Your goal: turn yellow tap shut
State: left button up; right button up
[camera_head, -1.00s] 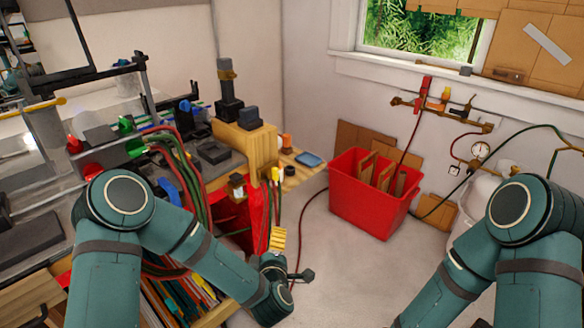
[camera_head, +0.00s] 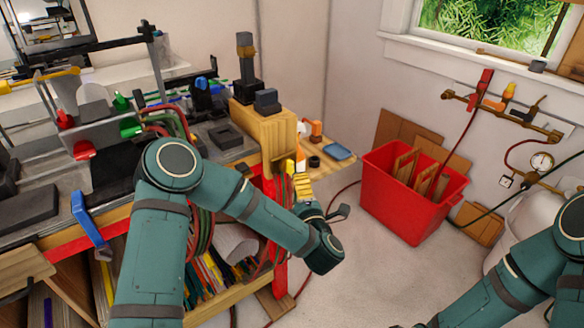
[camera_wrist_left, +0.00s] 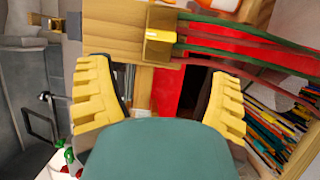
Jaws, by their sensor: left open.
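On the right wall, a brass pipe manifold (camera_head: 470,103) carries coloured taps. A small yellow-orange tap handle (camera_head: 509,91) stands up from it, between a red handle (camera_head: 482,88) and a dark one (camera_head: 532,110). My left gripper (camera_head: 303,192) has yellow ridged fingers and is by the end of the workbench, well left of the manifold and apart from it. In the left wrist view, its two fingers (camera_wrist_left: 162,68) are spread with nothing gripped between them. The wrist view does not show the manifold. My right gripper is out of frame.
A red bin (camera_head: 405,205) with cardboard stands on the floor below the manifold. The cluttered workbench (camera_head: 228,160) with hanging hoses is close to my left gripper. A gauge (camera_head: 541,161) and a pale tank (camera_head: 520,225) are at the right. Floor between bench and bin is mostly clear.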

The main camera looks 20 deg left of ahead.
aim_at(291, 170)
pick_arm(q)
jog(key=x, duration=1)
jog(key=shift+w+a+b, duration=0.1)
jog(key=shift+w+b, duration=0.25)
jog(key=c, duration=1.2)
